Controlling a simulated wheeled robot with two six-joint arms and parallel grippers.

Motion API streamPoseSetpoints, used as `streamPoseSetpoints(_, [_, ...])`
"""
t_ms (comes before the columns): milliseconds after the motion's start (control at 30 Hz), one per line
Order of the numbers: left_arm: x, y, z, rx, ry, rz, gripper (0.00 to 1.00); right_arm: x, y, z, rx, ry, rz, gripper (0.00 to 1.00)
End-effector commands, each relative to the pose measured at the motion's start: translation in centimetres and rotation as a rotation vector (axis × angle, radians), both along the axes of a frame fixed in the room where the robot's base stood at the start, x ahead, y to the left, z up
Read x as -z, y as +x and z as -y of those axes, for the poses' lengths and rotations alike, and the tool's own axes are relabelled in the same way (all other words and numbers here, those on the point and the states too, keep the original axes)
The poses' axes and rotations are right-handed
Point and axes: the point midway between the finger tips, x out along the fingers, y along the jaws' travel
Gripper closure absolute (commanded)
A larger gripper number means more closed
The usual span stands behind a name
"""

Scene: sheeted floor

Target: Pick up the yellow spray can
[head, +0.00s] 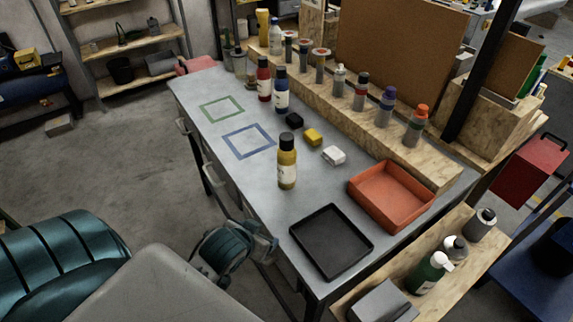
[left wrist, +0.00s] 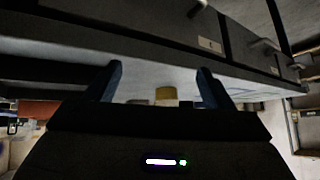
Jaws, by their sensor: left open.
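The yellow spray can (head: 287,168), with a black cap and a pale label, stands upright on the grey workbench (head: 218,128). My left gripper (head: 262,246) is open and empty beside the bench's front edge, nearer to me than the can and apart from it. In the left wrist view its two dark fingers (left wrist: 158,82) stand wide apart. A small yellow and white piece, apparently the can (left wrist: 166,96), shows between and beyond them; the rest is hidden by the gripper body. My right gripper is not in view.
A black tray (head: 331,241) and an orange bin (head: 390,196) lie right of the can. Red (head: 264,79) and blue (head: 281,91) bottles stand farther back. The bench left of the can is clear around painted squares.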

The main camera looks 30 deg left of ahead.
Motion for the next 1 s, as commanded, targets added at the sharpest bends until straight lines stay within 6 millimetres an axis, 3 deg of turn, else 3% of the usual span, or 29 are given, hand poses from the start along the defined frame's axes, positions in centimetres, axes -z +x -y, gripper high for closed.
streamPoseSetpoints(300, [-4.5, 8.1, -2.7, -0.027, -0.026, 0.336, 0.25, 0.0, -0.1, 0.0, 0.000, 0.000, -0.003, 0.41])
streamPoseSetpoints(467, [-6.5, 10.7, -3.4, -0.022, -0.049, 0.453, 0.25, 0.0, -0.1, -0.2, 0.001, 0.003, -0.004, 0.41])
streamPoseSetpoints(800, [-5.2, 15.4, -4.1, -0.022, -0.058, 0.474, 0.25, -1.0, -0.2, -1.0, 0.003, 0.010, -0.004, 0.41])
streamPoseSetpoints(1000, [-4.6, 16.6, -4.4, -0.020, -0.056, 0.473, 0.25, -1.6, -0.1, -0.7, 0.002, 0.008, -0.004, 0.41])
